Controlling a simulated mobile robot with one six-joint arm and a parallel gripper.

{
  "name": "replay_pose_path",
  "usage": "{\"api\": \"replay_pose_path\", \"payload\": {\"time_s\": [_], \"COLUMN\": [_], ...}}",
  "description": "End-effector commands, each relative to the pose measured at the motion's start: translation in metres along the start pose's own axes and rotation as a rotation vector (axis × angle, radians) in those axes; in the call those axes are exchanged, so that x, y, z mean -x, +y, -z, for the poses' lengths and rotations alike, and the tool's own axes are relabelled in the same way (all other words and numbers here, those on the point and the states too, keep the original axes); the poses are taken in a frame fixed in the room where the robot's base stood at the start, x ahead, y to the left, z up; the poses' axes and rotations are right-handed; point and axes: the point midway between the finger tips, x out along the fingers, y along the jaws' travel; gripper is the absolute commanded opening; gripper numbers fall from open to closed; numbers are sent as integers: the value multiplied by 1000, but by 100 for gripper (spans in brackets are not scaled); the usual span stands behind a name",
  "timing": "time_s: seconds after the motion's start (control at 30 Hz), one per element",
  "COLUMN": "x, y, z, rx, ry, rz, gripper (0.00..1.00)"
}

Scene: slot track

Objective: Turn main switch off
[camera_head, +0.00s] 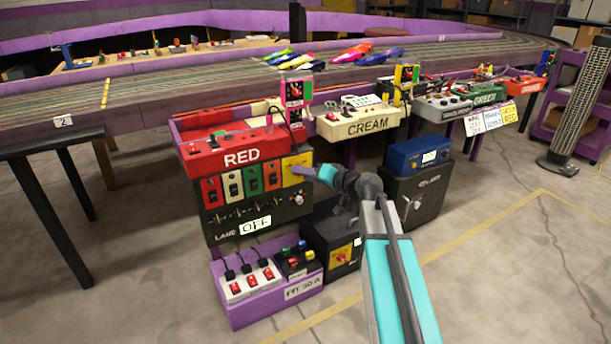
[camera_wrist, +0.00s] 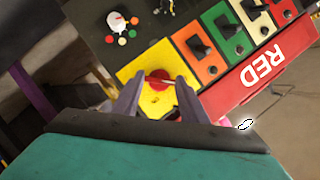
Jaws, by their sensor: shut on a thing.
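The main switch is a red rotary knob (camera_wrist: 158,84) on a yellow plate (camera_wrist: 150,61). The yellow plate (camera_head: 293,163) also shows in the head view, at the right end of a row of coloured switches below the RED box. My gripper (camera_wrist: 157,90) reaches the knob from the front, with one finger on each side of it, and is shut on it. In the head view my gripper (camera_head: 302,171) hides most of the knob. The knob's handle lies roughly across the plate in the wrist view; its marking cannot be read.
Red, white, green and orange toggle switches (camera_head: 232,185) stand close to the left of the plate. A power strip (camera_head: 251,283) and black boxes (camera_head: 335,243) stand lower down.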

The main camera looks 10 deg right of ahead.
Motion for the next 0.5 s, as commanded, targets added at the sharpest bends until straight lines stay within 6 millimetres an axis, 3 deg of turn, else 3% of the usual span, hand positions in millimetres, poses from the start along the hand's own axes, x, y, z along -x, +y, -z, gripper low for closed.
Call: {"api": "replay_pose_path", "payload": {"time_s": [0.23, 0.27, 0.3, 0.37, 0.5], "x": [0, 0, 0, 0, 0], "y": [1, 1, 1, 0, 0], "z": [-1, -1, -1, -1, 0], "rx": [4, 4, 4, 3, 2], "ry": [-2, -2, -2, -2, -1], "rz": [-2, -2, -1, -1, 0], "gripper": [17, 42, 49, 58, 58]}}
